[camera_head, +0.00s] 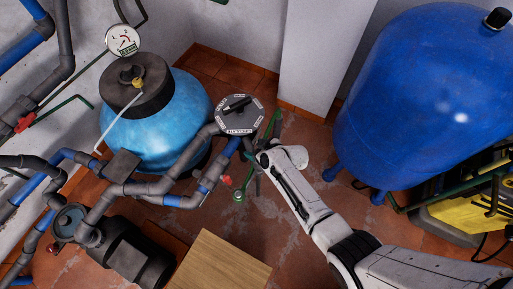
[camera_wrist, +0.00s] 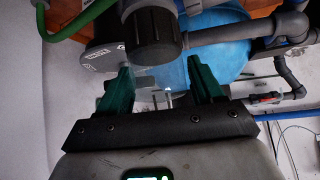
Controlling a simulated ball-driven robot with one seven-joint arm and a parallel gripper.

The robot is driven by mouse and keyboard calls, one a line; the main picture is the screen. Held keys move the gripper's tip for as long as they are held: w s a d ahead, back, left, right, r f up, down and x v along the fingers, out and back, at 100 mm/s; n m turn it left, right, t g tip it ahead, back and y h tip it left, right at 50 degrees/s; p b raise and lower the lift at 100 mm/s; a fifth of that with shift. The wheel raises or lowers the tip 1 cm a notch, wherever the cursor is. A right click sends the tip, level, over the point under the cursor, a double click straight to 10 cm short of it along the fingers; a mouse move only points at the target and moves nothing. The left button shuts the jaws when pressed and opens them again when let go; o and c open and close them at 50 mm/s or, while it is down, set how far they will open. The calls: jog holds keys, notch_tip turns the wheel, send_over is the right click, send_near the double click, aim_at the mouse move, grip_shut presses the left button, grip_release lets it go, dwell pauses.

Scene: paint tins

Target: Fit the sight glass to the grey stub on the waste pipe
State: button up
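Small pale upright shapes show in the gap, too indistinct to name. Just beyond the fingers is a dark ribbed collar (camera_wrist: 152,38) on grey pipework, with a pale cylindrical piece (camera_wrist: 155,5) above it. I cannot tell whether either is the stub or the sight glass. In the head view my gripper is mostly hidden at my arm's end, beside the round labelled valve head (camera_head: 240,117). The sight glass is not identifiable there.
A light blue tank (camera_head: 160,120) stands under a pressure gauge (camera_head: 123,40). Grey and blue pipes (camera_head: 150,188) run left of my arm. A large blue vessel (camera_head: 425,95) stands right, with a yellow machine (camera_head: 465,210) beside it. A wooden box (camera_head: 220,265) is at the front.

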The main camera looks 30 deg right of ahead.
jog(key=shift+o, duration=1.4)
jog(key=p+v, duration=0.1)
jog(key=v, duration=0.9)
jog(key=shift+s+r+p, duration=0.25)
jog(key=shift+s+p, duration=0.05)
jog(key=shift+p, duration=0.05)
jog(key=shift+d, duration=0.15)
jog(key=s+d+r+m+g+h, duration=0.1)
jog(key=s+r, duration=0.3)
jog(key=s, duration=0.4)
jog(key=s+d+r+m+g+h, duration=0.1)
jog(key=s+r+g, duration=0.3)
jog(key=s, duration=0.4)
jog(key=s+d+r+m+g+h, duration=0.1)
jog(key=s+d+r+m+g, duration=0.1)
jog(key=s, duration=0.5)
notch_tip(320, 180, up, 3)
jog(key=shift+s+d+f+m, duration=0.1)
jog(key=shift+s+d+m, duration=0.25)
jog(key=shift+d, duration=0.45)
